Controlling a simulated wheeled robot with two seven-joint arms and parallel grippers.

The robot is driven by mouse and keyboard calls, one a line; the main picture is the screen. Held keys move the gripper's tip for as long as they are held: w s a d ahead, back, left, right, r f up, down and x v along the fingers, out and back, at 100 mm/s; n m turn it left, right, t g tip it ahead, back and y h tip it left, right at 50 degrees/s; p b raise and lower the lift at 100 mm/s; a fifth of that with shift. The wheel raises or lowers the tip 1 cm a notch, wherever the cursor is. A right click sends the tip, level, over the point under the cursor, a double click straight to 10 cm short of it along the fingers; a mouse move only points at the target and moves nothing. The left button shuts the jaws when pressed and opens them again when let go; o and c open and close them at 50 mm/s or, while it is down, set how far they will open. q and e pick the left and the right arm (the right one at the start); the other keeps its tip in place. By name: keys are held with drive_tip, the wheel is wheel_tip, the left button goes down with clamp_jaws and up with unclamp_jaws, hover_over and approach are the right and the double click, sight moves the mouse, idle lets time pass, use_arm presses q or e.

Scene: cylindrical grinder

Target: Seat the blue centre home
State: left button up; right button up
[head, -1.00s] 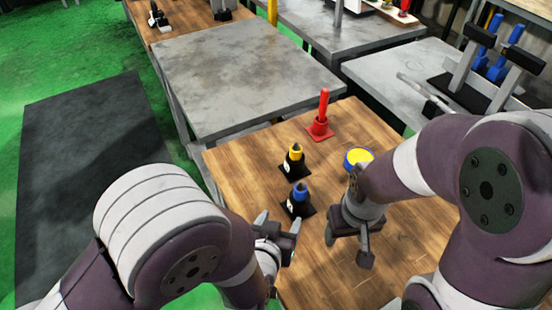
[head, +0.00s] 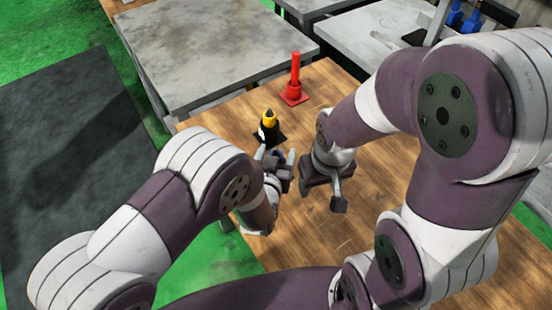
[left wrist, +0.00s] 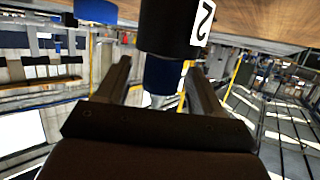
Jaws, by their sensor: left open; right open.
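The blue centre (left wrist: 163,76) shows in the left wrist view. Its blue collar lies between the two fingers of my left gripper (left wrist: 165,88), and its metal tip is partly hidden behind the gripper body. It sits in a black holder (left wrist: 168,28) marked 2. The picture is upside down, so the holder is at the top. My left gripper (head: 277,156) is open, and I cannot tell whether its fingers touch the collar. In the head view the blue centre is hidden behind this gripper. My right gripper (head: 322,192) is open and empty, close to the right.
A yellow-collared centre (head: 269,119) in a black holder stands just beyond my left gripper. A red rod in a red holder (head: 294,92) stands farther back on the wooden table (head: 220,110). The grey table (head: 215,50) behind is bare.

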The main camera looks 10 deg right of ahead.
use_arm(q)
clamp_jaws()
drive_tip(key=shift+w+r, duration=0.1)
drive_tip(key=shift+r, duration=0.05)
